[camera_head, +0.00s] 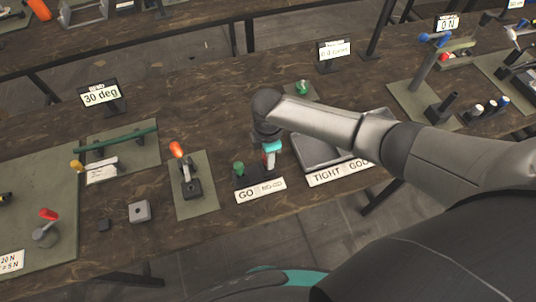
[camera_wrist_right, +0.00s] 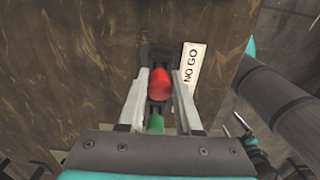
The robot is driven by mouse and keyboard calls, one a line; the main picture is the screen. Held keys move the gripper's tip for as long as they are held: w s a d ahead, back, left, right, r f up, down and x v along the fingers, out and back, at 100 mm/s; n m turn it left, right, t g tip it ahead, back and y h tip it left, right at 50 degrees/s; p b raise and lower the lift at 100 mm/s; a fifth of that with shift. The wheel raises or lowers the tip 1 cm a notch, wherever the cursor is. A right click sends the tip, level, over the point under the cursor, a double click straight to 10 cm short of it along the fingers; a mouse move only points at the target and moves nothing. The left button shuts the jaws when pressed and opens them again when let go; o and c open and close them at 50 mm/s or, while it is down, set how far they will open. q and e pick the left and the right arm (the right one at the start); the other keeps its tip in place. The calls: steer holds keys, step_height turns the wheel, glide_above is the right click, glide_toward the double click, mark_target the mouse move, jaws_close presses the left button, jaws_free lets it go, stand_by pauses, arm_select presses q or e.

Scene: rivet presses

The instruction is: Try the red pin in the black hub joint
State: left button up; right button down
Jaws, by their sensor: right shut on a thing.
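The red pin (camera_wrist_right: 160,83) shows its rounded red head between the fingers of my right gripper (camera_wrist_right: 158,95) in the wrist view. The gripper is shut on it, above a dark gauge stand (camera_wrist_right: 147,52). The pin's shaft is hidden, so I cannot tell how deep it sits. In the head view my right gripper (camera_head: 269,161) is at the stand's right end, mostly covered by its own wrist. A black block (camera_head: 192,188) with an orange-tipped lever stands on a green mat to the left; it looks like the hub joint. My left gripper is not in view.
A green pin (camera_head: 239,168) stands beside the gripper, above a GO / NO-GO label (camera_head: 259,190). A grey tray (camera_head: 318,153) with a TIGHT / GOOD label lies close on the right.

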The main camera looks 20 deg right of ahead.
steer(key=shift+f, duration=0.25)
steer(key=c, duration=0.5)
jaws_free()
step_height(320, 180, up, 15)
steer(key=shift+r+p, duration=0.15)
steer(key=shift+p, duration=0.6)
